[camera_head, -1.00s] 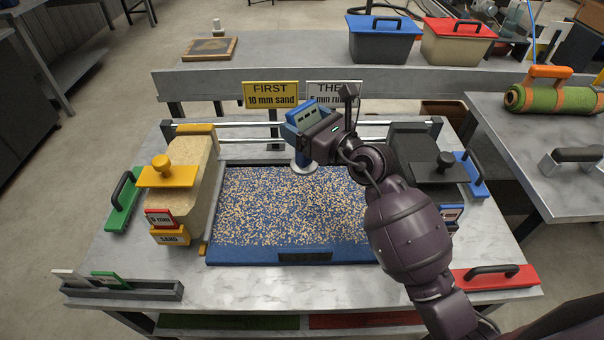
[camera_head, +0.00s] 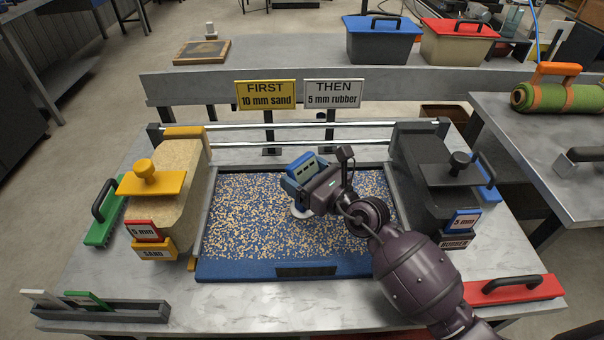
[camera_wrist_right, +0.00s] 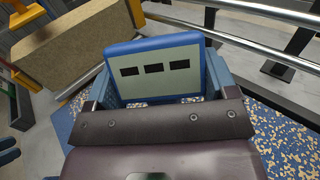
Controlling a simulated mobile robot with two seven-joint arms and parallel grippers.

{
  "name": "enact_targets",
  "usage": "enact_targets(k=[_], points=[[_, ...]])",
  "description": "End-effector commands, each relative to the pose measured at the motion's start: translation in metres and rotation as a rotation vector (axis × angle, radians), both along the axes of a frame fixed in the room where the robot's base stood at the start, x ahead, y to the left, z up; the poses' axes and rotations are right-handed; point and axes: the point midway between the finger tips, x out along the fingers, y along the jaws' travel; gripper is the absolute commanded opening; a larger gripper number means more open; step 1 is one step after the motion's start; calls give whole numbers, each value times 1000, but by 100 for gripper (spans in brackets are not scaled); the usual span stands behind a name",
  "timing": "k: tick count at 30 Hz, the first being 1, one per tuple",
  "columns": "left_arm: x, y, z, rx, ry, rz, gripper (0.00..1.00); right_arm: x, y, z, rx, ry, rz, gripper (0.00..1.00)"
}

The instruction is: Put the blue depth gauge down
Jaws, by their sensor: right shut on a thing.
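My left gripper is not in view.
A sand hopper (camera_head: 170,205) stands left of the tray and a dark rubber hopper (camera_head: 425,190) right of it. Rails (camera_head: 290,144) cross behind. Signs read "FIRST 10 mm sand" (camera_head: 266,94) and "THEN 5 mm rubber" (camera_head: 334,93). The front table strip (camera_head: 260,305) is mostly clear.

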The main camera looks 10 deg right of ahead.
Motion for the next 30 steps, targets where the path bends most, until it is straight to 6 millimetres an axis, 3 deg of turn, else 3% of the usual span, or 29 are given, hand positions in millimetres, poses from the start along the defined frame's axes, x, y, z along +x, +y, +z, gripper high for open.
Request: enact_targets(k=[11,12,16,25,30], points=[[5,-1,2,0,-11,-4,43,0,0,-1,2,-5,0,46],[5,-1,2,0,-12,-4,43,0,0,-1,1,-3,0,82],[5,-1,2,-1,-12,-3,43,0,0,-1,1,-4,0,100],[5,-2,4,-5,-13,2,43,0,0,4,0,-6,0,100],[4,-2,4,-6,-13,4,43,-17,-12,2,-1,-3,-2,100]])
